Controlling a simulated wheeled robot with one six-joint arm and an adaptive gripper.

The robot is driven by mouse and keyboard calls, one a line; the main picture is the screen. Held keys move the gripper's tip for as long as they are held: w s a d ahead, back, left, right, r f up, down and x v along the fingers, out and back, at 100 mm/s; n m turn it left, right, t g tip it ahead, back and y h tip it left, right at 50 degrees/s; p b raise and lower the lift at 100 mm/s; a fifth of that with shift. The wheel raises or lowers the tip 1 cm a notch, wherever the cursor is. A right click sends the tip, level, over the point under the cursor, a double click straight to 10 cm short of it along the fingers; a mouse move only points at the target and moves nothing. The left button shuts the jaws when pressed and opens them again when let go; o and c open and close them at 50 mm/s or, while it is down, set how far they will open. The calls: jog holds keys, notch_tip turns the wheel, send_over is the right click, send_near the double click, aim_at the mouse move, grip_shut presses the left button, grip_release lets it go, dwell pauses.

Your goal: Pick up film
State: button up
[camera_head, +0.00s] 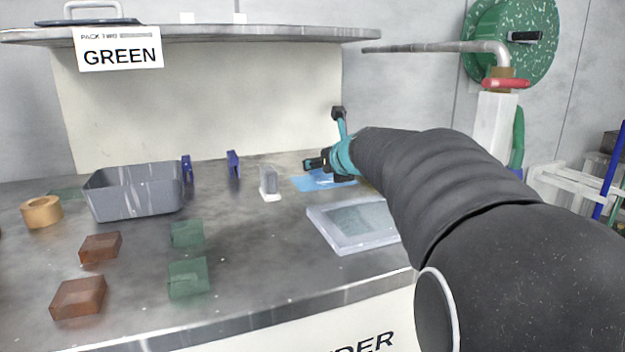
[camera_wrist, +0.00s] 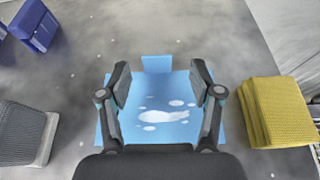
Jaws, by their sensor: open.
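The film is a thin light-blue sheet with white patches and a small tab at its far edge. It lies flat on the grey metal counter (camera_head: 240,235). In the wrist view the film (camera_wrist: 157,92) lies below and between my gripper's fingers, with the tab (camera_wrist: 156,64) beyond the fingertips. My gripper (camera_wrist: 160,72) is open, with nothing held between its fingers. In the head view the film (camera_head: 308,183) is partly hidden by my gripper (camera_head: 308,164) and arm. I cannot tell how high the fingertips are above it.
A yellow ribbed stack (camera_wrist: 278,112) lies to the right of the film. A grey block on a white base (camera_head: 269,184) and blue clips (camera_wrist: 36,26) are to the left. A clear flat case (camera_head: 350,238) lies in front. A grey bin (camera_head: 135,195) stands farther left.

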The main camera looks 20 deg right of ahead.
aim_at(317, 174)
jog(key=shift+x, duration=2)
jog(key=shift+a+f, duration=0.1)
jog(key=shift+a, duration=0.05)
jog(key=c, duration=1)
jog(key=shift+o, duration=0.2)
